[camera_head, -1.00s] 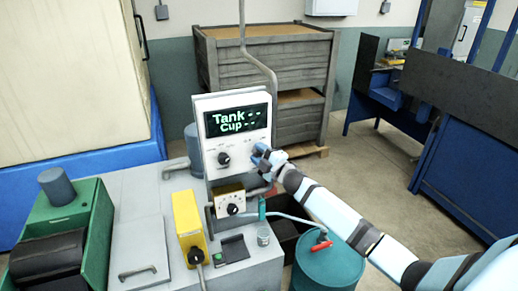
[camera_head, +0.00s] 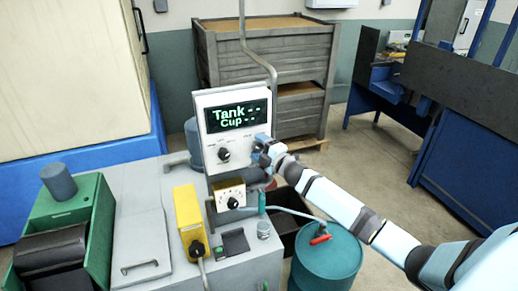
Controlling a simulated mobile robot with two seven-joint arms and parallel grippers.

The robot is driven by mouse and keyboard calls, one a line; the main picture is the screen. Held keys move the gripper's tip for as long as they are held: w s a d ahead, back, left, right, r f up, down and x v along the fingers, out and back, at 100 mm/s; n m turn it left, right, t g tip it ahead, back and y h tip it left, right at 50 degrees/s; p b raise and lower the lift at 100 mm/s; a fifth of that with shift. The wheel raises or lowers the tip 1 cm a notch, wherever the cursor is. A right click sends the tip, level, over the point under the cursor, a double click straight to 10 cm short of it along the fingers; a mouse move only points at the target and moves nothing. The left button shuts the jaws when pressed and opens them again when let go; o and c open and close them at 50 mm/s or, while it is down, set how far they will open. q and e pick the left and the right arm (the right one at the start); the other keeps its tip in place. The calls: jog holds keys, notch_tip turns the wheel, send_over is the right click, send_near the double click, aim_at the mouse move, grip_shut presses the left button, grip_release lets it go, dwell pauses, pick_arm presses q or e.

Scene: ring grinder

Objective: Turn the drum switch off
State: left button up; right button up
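A pale control panel (camera_head: 207,158) with a dark display (camera_head: 237,115) reading "Tank" and "Cup" stands upright on the grey machine. A black knob (camera_head: 224,154) sits on its lower left face. My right gripper (camera_head: 264,150) is at the panel's lower right face. It covers whatever control is there, so the fingers and their contact cannot be made out. A smaller box with a black dial (camera_head: 233,203) sits below the panel. I cannot tell which control is the drum switch. My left gripper is not in view.
A yellow box (camera_head: 187,215) and a dark switch plate (camera_head: 233,242) sit on the grey machine top. A teal barrel (camera_head: 326,262) with a red tap stands below my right arm. A green machine (camera_head: 95,225) is at left. Wooden crates (camera_head: 300,60) stand behind.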

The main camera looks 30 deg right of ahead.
jog(key=shift+s+f, duration=0.1)
jog(key=shift+s, duration=0.2)
jog(key=s+d+f+b, duration=0.1)
jog(key=s+d+b, duration=0.1)
jog(key=s, duration=1.1)
jog(key=shift+b, duration=0.45)
